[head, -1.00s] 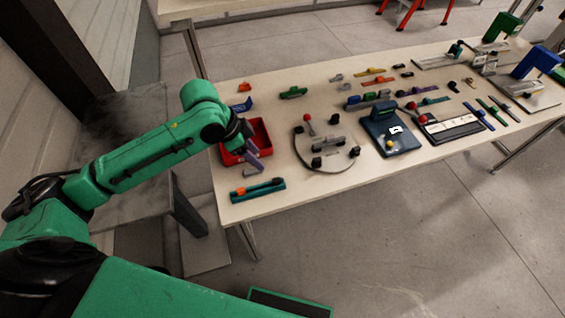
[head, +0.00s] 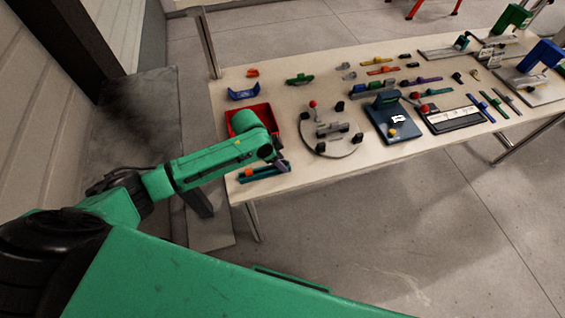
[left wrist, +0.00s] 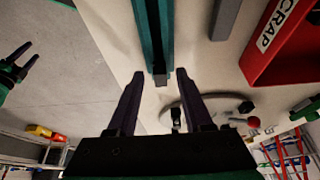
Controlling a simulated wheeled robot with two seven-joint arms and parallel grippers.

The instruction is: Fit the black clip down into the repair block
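A teal block (head: 263,173), probably the repair block, lies at the table's near left corner with an orange piece on its left end. In the left wrist view, a long teal channel (left wrist: 143,25) runs up from between my left fingertips. A small dark piece (left wrist: 160,77), possibly the black clip, sits at its near end. My left gripper (head: 284,166) is over the block's right end. In the wrist view this gripper (left wrist: 160,75) is open, its fingertips either side of the dark piece with gaps showing. My right gripper (left wrist: 22,58) hangs off the table, fingers apart.
A red scrap bin (left wrist: 262,62) stands just behind the block, with a grey bar (left wrist: 225,18) beside it. A round plate with black posts (head: 333,153) and a dark blue fixture (head: 393,125) lie to the right. The table's front edge is close.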

